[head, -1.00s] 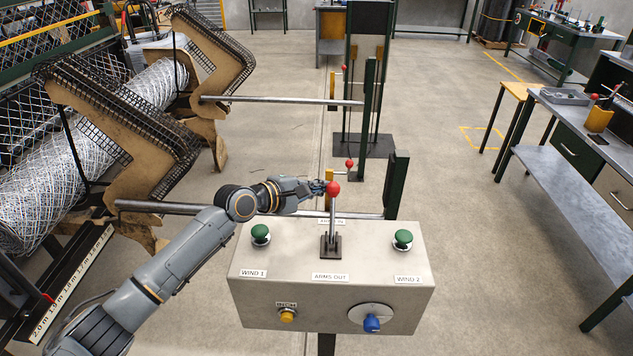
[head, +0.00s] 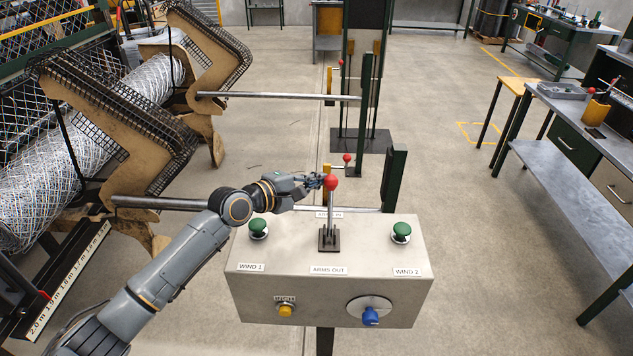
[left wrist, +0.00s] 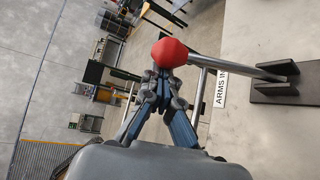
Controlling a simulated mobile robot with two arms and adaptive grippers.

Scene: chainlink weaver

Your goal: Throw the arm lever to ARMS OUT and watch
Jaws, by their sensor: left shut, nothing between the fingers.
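The arm lever (head: 331,206) stands nearly upright on the grey control box, with a red ball knob (head: 331,183) on top and a dark slotted base. An ARMS OUT label (head: 328,270) is on the near side of the base; an ARMS IN label (left wrist: 221,88), partly cut off, is on the far side. My left gripper (head: 313,181) is shut and empty, its fingertips just left of and behind the knob. In the left wrist view the red knob (left wrist: 169,53) sits just past the fingertips (left wrist: 163,78); whether they touch it I cannot tell. My right gripper is not in view.
The control box (head: 270,262) also bears two green WIND buttons (head: 258,227), a yellow button (head: 286,310) and a blue knob (head: 370,316). Behind it are steel bars (head: 280,97) and green posts (head: 395,180). Brown arms (head: 115,130) and a mesh roll (head: 40,180) stand left.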

